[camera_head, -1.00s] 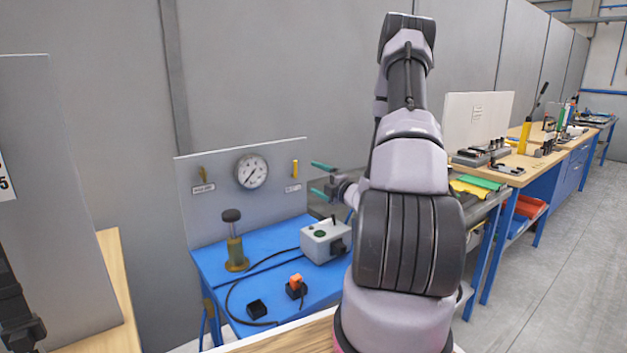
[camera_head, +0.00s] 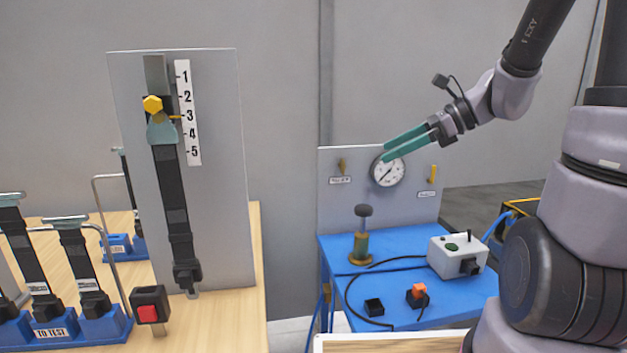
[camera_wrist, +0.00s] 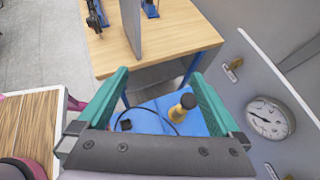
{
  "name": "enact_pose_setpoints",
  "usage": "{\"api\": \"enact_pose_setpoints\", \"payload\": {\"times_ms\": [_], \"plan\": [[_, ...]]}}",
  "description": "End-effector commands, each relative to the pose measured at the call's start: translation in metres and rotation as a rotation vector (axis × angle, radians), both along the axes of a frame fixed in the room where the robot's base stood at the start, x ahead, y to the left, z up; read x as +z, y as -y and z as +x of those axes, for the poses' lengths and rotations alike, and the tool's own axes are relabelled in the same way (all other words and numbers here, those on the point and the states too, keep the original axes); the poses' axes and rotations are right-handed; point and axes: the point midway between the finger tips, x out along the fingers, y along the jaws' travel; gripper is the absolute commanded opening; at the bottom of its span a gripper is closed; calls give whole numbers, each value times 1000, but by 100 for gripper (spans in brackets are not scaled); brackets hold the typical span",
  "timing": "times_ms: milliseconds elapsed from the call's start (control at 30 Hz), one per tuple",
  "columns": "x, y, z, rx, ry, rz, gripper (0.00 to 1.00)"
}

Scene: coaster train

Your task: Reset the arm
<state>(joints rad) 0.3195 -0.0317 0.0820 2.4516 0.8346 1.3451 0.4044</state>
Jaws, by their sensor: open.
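My gripper (camera_head: 392,148) has two green fingers that stand apart with nothing between them. In the head view it is raised, in front of the pressure gauge (camera_head: 388,170) on the grey panel. The arm comes in from the upper right. In the wrist view the open fingers (camera_wrist: 165,88) frame the blue table (camera_wrist: 150,118) below, and a dark-topped brass plunger (camera_wrist: 183,108) shows between them, well beneath. The gauge also shows in the wrist view (camera_wrist: 270,118), right of the fingers.
The blue bench (camera_head: 340,255) carries a grey control box (camera_head: 457,255), an orange switch (camera_head: 418,293) and a loose black cable. To the left, a wooden table (camera_head: 230,305) holds an upright numbered panel (camera_head: 215,200) with a belt, and blue racks (camera_head: 60,330) of buckles.

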Motion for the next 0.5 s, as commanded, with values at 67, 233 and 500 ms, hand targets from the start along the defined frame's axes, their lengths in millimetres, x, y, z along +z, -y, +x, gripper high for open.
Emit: {"api": "enact_pose_setpoints", "payload": {"times_ms": [67, 233, 500], "plan": [[9, -2, -27, 150, 156, -177, 100], [23, 15, -69, 455, 477, -549, 100], [63, 57, -101, 826, 912, -1063, 100]]}}
